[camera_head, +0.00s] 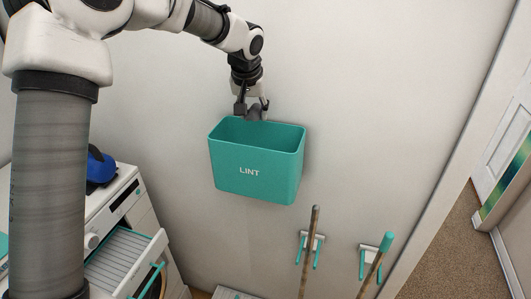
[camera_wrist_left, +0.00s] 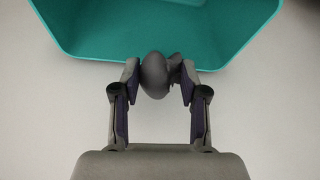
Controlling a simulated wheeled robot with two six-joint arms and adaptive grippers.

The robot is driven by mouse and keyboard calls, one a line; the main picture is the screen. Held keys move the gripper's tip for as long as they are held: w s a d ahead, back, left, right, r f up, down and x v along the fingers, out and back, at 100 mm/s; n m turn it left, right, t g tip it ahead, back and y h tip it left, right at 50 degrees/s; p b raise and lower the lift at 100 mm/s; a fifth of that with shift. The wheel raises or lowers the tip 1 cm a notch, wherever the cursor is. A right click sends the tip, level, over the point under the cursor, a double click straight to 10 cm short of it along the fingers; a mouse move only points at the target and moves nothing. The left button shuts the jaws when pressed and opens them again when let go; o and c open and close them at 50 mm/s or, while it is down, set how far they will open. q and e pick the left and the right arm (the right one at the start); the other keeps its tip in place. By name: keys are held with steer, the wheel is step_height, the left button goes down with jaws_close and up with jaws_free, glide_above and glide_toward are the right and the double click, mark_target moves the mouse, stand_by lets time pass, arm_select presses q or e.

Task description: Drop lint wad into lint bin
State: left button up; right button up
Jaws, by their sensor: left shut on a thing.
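The teal lint bin (camera_head: 254,170) is fixed on the wall with the word LINT on its front. Its open top faces up, and its rim and inside also show in the left wrist view (camera_wrist_left: 90,30). My left gripper (camera_head: 252,107) points down at the bin's back rim. It is shut on the grey lint wad (camera_wrist_left: 154,76), which sits between both fingertips in the left wrist view. In the head view the wad (camera_head: 254,114) shows at the back edge of the bin's opening, partly hidden by the fingers. My right gripper is not in view.
A white appliance (camera_head: 122,212) with an open drawer (camera_head: 122,250) stands at lower left, with a blue object (camera_head: 101,167) on top. Two poles (camera_head: 309,250) rest at wall holders (camera_head: 312,242) below right. The wall around the bin is bare.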

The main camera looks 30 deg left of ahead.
arm_select(q)
steer(key=f, duration=0.1)
steer(key=s+f+b, duration=0.1)
steer(key=f, duration=0.2)
steer(key=shift+s+f, duration=0.15)
steer(key=shift+s, duration=0.1)
steer(key=o, duration=0.8)
steer(key=shift+s+d+r, duration=0.1)
steer(key=shift+s+r, duration=0.3)
steer(key=shift+s, duration=0.3)
steer(key=v, duration=1.2)
steer(key=shift+s+d, duration=0.1)
steer(key=shift+s, duration=0.05)
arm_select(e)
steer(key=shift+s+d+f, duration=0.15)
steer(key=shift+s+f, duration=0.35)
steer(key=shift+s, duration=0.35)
arm_select(q)
steer(key=shift+s, duration=0.1)
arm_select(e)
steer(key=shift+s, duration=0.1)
